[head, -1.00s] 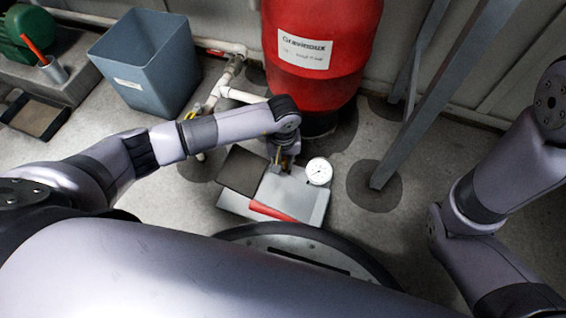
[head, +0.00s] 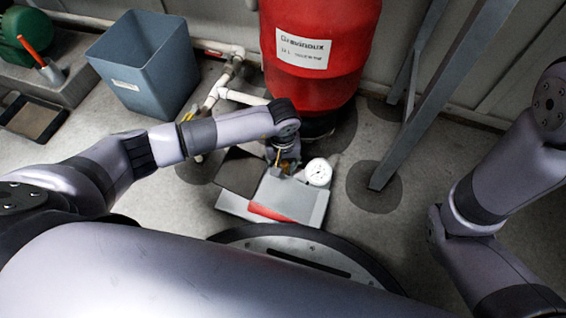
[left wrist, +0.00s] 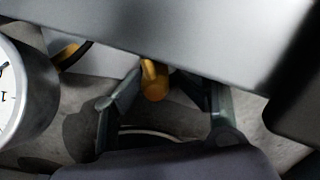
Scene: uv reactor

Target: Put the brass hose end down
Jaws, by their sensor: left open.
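The brass hose end (left wrist: 154,84) shows in the left wrist view, below the edge of a grey metal box. My left gripper (left wrist: 163,105) is open, with one finger on each side of the brass piece and visible gaps between. In the head view my left gripper (head: 281,166) is low over the grey box (head: 298,199), beside the round white gauge (head: 318,172). The hose end is too small to make out clearly there. My right arm is at the right edge; its gripper is out of frame.
A red tank (head: 318,85) stands just behind the box, with white pipes (head: 225,92) to its left. A blue-grey bin (head: 147,65) stands further left. A grey metal post (head: 440,95) is on the right.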

